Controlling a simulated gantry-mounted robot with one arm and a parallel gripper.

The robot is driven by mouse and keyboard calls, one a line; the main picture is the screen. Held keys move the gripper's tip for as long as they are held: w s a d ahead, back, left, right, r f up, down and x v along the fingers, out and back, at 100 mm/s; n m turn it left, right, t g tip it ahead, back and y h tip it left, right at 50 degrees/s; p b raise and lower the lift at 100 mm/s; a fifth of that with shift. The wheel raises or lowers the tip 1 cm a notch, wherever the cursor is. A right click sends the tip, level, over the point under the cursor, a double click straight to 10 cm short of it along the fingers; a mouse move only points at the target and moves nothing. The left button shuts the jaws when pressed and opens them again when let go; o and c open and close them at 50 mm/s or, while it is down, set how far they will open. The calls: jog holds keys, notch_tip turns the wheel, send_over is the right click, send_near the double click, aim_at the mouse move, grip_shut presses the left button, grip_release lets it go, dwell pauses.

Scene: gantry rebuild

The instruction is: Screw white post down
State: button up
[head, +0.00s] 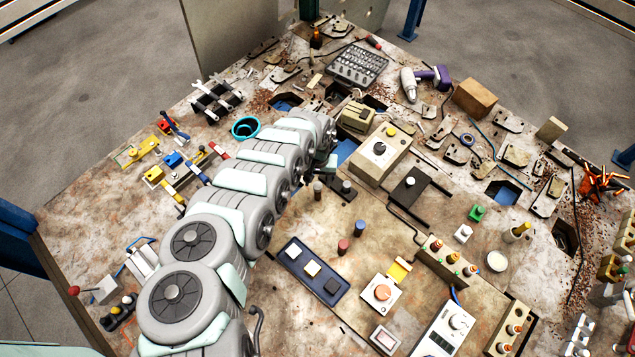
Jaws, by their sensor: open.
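My arm reaches from the bottom left to the middle of the bench, and my gripper (322,172) hangs at its far end, pointing down. Its fingers are small and partly covered by the wrist. It is open and I see nothing held in it. A short dark post (317,190) stands just below it in the picture, and a dark block with a knob (346,187) is close to its right. I cannot pick out the white post for certain; it may be hidden by the gripper or arm.
A teal ring (245,128) is left of the wrist. The cluttered bench has bare room between the tray and that box.

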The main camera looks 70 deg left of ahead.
aim_at(318, 192)
jog(key=shift+f, duration=1.05)
grip_shut()
